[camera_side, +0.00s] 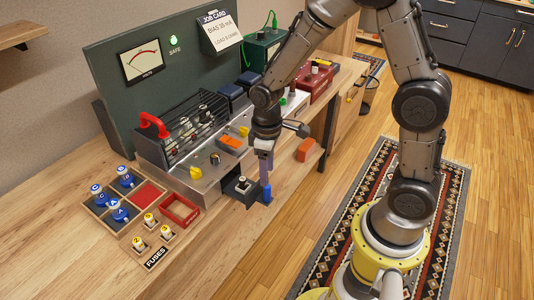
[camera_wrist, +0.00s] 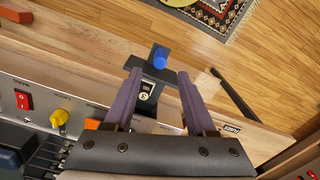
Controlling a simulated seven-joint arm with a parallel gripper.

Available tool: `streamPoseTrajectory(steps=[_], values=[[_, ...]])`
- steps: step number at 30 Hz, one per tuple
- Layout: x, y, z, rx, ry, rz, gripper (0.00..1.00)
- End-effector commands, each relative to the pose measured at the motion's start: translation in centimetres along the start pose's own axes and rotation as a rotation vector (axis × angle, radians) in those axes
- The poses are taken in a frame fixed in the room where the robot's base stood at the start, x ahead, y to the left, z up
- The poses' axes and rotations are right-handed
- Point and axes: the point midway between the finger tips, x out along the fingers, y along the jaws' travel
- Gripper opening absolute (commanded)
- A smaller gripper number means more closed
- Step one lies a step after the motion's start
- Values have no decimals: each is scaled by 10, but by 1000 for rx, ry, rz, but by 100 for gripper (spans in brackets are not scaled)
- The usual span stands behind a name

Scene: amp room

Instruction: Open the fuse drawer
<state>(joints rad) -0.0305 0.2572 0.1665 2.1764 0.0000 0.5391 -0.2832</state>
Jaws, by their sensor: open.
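The fuse drawer (camera_side: 233,188) is a small black tray that sticks out from the front of the metal amp chassis (camera_side: 196,180). A blue knob (camera_side: 266,194) is on its outer end. A fuse (camera_side: 242,184) with a pale top stands in the drawer. The wrist view also shows the drawer (camera_wrist: 166,75), its blue knob (camera_wrist: 158,57) and the fuse (camera_wrist: 145,92). My gripper (camera_side: 265,172) is just above the knob end of the drawer. In the wrist view my gripper (camera_wrist: 161,74) has its two purple fingers apart, with the drawer between them in the picture and nothing clamped.
A fuse tray (camera_side: 128,225) with blue-topped and yellow-topped fuses and an empty red box (camera_side: 180,210) stand at left. A caged tube row with a red handle (camera_side: 153,125) rises behind. A yellow knob (camera_wrist: 59,117) and red switch (camera_wrist: 22,100) are on the panel.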

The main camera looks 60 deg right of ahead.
Motion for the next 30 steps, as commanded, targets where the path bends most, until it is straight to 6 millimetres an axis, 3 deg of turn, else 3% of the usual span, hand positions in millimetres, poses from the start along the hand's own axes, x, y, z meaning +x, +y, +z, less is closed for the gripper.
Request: streamPoseTrajectory(steps=[3, 9, 25, 30], values=[[-25, 0, -1, 0, 4, 1, 56], [-52, 0, -1, 0, 3, 1, 56], [-64, 0, 0, 1, 11, 3, 56], [-101, 2, 0, 6, 118, 35, 56]])
